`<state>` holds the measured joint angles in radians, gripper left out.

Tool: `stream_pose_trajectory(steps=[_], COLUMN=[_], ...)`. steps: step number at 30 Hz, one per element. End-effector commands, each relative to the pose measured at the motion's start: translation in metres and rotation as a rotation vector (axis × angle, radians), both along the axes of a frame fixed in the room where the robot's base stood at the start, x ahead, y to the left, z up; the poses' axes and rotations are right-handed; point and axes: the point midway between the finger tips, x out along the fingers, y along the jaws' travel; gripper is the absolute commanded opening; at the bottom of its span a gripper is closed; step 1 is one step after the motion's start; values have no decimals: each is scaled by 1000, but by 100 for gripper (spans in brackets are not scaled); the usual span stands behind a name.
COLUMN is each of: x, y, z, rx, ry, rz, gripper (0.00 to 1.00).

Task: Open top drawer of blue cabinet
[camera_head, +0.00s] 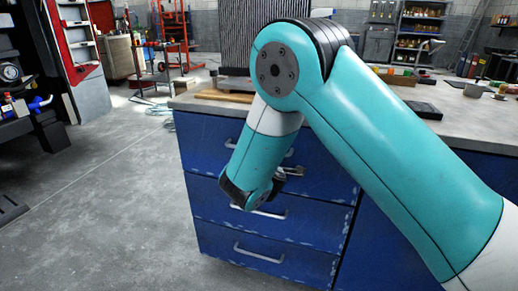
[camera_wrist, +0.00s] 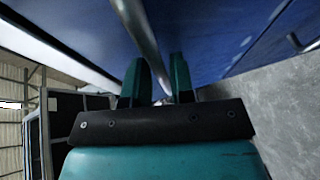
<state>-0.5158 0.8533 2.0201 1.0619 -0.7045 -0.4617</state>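The blue cabinet (camera_head: 213,180) stands under a grey worktop, with several drawers stacked in its front. The top drawer (camera_head: 203,137) looks flush with the front; my arm hides part of it and its handle. In the wrist view the top drawer's metal handle (camera_wrist: 140,35) runs lengthwise between the two teal fingers of my gripper (camera_wrist: 157,75). The fingers are apart, with visible gaps beside the bar, so the gripper is open around the handle. In the head view my wrist is in front of the drawers and the fingertips are mostly hidden.
Lower drawers have handles too (camera_head: 258,252). The worktop (camera_head: 455,115) holds a dark flat slab (camera_head: 424,110), a cup and small items. Concrete floor (camera_head: 100,215) in front and left of the cabinet is clear. A red rack (camera_head: 75,40) stands at the far left.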

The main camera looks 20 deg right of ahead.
Motion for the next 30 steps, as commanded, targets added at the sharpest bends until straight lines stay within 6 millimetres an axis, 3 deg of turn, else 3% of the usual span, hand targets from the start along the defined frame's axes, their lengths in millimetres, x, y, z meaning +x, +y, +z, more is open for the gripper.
stream_pose_trajectory(steps=[4,13,14,17,30], x=[11,14,14,14,4], y=[-3,-3,-3,-3,8], z=[-1,-3,-3,-2,-4], rx=[2,0,0,0,1], ry=[-1,-1,-1,-1,0], rz=[-1,1,0,0,4], gripper=[23,23,20,0,0])
